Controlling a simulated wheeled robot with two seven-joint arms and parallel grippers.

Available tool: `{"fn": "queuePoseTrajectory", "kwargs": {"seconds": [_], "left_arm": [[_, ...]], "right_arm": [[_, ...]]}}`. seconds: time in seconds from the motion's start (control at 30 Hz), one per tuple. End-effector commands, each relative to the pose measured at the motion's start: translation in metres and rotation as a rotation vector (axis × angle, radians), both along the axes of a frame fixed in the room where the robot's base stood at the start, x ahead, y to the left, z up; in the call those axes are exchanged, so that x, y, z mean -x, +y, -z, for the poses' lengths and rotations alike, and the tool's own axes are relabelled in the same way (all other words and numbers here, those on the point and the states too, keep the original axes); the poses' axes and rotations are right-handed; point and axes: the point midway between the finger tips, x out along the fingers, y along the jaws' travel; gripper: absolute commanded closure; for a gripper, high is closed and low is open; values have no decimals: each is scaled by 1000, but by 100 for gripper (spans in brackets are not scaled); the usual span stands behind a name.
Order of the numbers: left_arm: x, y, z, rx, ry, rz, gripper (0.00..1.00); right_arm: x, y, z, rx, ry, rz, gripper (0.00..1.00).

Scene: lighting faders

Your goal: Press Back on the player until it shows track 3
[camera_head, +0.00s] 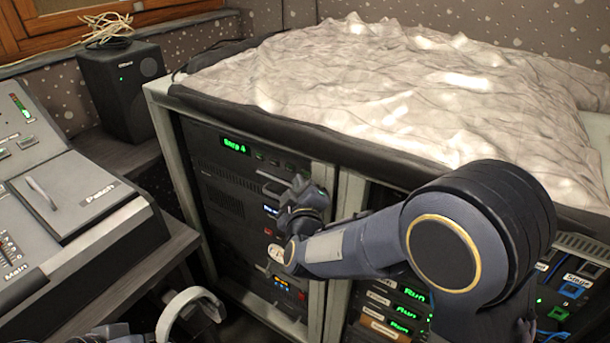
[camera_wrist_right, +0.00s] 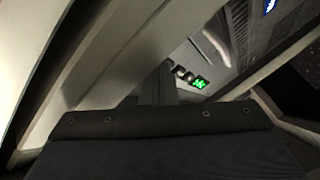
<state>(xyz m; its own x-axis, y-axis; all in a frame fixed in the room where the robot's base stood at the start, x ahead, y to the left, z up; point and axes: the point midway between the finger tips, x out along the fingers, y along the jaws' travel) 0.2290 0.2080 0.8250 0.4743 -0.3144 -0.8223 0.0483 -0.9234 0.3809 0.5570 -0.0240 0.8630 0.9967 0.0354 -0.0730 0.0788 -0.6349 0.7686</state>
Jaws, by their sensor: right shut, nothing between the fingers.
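The top unit in the black rack has a green display (camera_head: 235,146) that seems to read "Skip 4" or similar, with small buttons (camera_head: 274,160) to its right. I take this as the player; its button labels are too small to read. My right gripper (camera_head: 302,187) is in front of the rack, right of and below those buttons. It is shut and empty, and contact with a button cannot be made out. In the right wrist view the dark gripper (camera_wrist_right: 160,88) points toward small buttons (camera_wrist_right: 182,73) beside a lit green patch (camera_wrist_right: 200,84). A dark part at the bottom edge may be my left gripper; its fingers do not show.
A pale rack post (camera_head: 344,200) stands just right of my right gripper. A crumpled cloth (camera_head: 400,90) covers the rack top. A lighting desk (camera_head: 70,210), a speaker (camera_head: 122,88) and headphones (camera_head: 190,305) are at the left. Units with green "Run" displays (camera_head: 408,312) are lower right.

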Motion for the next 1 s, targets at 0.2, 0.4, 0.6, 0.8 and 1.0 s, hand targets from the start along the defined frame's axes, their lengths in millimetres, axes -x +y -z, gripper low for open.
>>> {"fn": "queuePoseTrajectory", "kwargs": {"seconds": [0.2,0.4,0.6,0.8,1.0], "left_arm": [[0,0,-1,0,0,0,100],[0,0,-1,0,0,0,100],[0,0,-5,0,0,0,100],[0,0,-4,0,0,0,100],[0,0,-10,0,0,0,100]], "right_arm": [[-9,-12,-9,-4,-22,29,100],[-9,-12,-9,-4,-23,29,100],[-5,-11,-10,-4,-23,29,100],[-5,-11,-10,-5,-23,30,100],[5,-3,-11,-5,-23,29,100]]}}
